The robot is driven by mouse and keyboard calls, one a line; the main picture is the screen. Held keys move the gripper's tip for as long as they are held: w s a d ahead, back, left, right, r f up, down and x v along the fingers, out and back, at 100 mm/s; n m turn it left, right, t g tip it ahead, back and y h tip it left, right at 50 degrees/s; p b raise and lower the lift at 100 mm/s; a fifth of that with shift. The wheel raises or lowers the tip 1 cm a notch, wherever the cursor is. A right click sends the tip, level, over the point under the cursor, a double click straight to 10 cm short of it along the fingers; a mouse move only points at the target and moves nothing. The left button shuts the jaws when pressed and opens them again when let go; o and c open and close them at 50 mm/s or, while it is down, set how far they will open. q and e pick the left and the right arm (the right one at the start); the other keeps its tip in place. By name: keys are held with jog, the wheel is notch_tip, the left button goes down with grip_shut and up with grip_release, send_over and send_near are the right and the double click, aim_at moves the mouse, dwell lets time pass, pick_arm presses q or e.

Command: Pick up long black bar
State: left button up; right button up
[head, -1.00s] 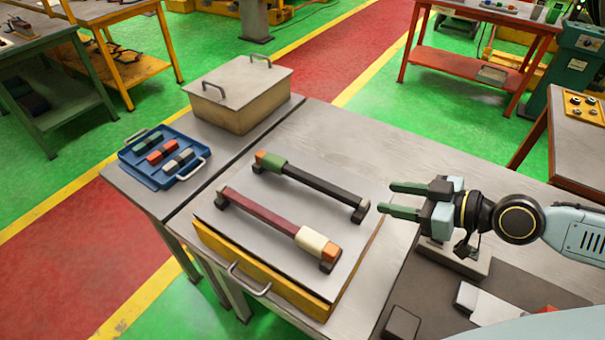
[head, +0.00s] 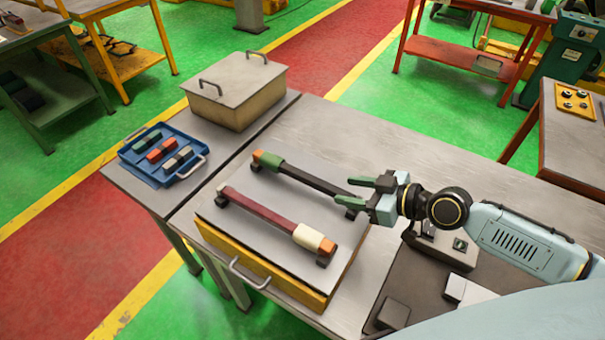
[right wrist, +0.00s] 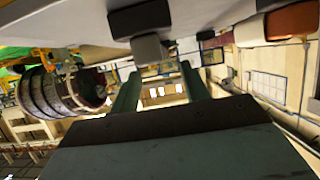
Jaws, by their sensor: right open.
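The long black bar (head: 315,181) lies at the back of the raised board (head: 255,205), with a green block and an orange tip at its left end and a dark foot under its right end. My right gripper (head: 345,190) is open and empty at the bar's right end, its fingers pointing left. The lower finger partly hides that end. In the right wrist view a dark block (right wrist: 150,48) shows just beyond the spread fingers, near the top. I cannot tell whether a finger touches the bar. My left gripper is not in view.
A dark red bar (head: 258,214) with cream and orange blocks lies in front of the black bar on the same board. A blue tray (head: 148,178) with small blocks and a lidded box (head: 238,88) stand to the left. The table behind the board is clear.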

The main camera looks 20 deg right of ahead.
aim_at(327, 185)
jog(key=p+x, duration=0.1)
jog(key=x, duration=0.3)
jog(key=shift+w+r, duration=0.1)
jog(key=shift+w, duration=0.15)
jog(key=shift+w+a+f, duration=0.2)
jog(key=shift+w+f, duration=0.05)
jog(key=shift+r, duration=0.1)
grip_shut()
